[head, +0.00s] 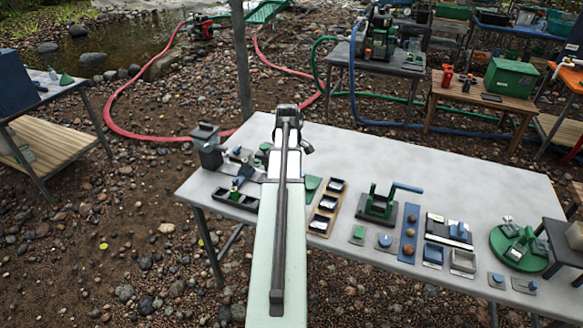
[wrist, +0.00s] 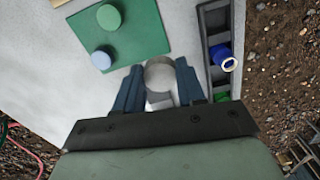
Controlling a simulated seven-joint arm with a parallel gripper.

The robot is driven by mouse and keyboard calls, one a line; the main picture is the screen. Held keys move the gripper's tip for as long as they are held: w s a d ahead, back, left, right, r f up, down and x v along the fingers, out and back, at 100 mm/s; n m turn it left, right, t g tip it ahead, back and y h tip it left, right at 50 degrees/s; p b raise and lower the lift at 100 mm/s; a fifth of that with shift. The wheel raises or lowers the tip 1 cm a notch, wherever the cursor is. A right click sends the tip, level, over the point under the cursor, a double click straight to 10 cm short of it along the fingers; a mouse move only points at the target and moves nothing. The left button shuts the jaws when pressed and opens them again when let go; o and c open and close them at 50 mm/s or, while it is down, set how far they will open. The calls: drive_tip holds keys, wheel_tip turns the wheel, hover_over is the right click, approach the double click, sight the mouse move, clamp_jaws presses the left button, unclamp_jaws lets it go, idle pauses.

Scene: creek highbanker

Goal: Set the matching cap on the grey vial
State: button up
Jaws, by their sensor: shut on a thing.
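My gripper (wrist: 159,70) is shut on a small grey round piece (wrist: 160,76) that looks like the grey cap. In the wrist view its two dark blue fingers press it from both sides. The green mat (wrist: 150,25) lies up and left of the fingers, with a green cap (wrist: 108,17) and a pale blue cap (wrist: 103,58) on it. A dark tray (wrist: 207,42) runs along the right, holding a blue vial (wrist: 226,58) with a pale open mouth and something green (wrist: 222,96). I cannot make out the grey vial. In the head view my arm hides the gripper.
The grey table (head: 400,155) is clear at its back. A grey bin (head: 206,145) stands at the left edge behind the dark tray (head: 222,198). A wooden tray (head: 322,218), a green clamp tool (head: 378,205) and several small parts crowd the front right.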

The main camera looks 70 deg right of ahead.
drive_tip(key=shift+w+a+m, duration=0.3)
drive_tip(key=shift+w+m, duration=0.1)
drive_tip(key=shift+m, duration=0.3)
drive_tip(key=w+a+r+m, duration=0.2)
drive_tip(key=w+a+m, duration=0.3)
drive_tip(key=w+a, duration=1.6)
drive_tip(key=w+a+n, duration=0.2)
drive_tip(key=w+a, duration=0.3)
drive_tip(key=a, duration=0.5)
drive_tip(key=w+a+n, duration=0.2)
drive_tip(key=w+a, duration=0.4)
drive_tip(key=a, duration=0.4)
drive_tip(key=w+a+n, duration=0.2)
drive_tip(key=w+a, duration=0.3)
drive_tip(key=a, duration=0.5)
drive_tip(key=s+d+r+n, duration=0.1)
drive_tip(key=s+d+n, duration=0.3)
drive_tip(key=d, duration=1.4)
drive_tip(key=s+d+r+n, duration=0.1)
drive_tip(key=s+d+n, duration=0.4)
drive_tip(key=d, duration=1.4)
drive_tip(key=s+d+n, duration=0.5)
drive_tip(key=s+d, duration=0.4)
drive_tip(key=d, duration=1)
drive_tip(key=shift+d+r, duration=0.25)
drive_tip(key=shift+r, duration=0.15)
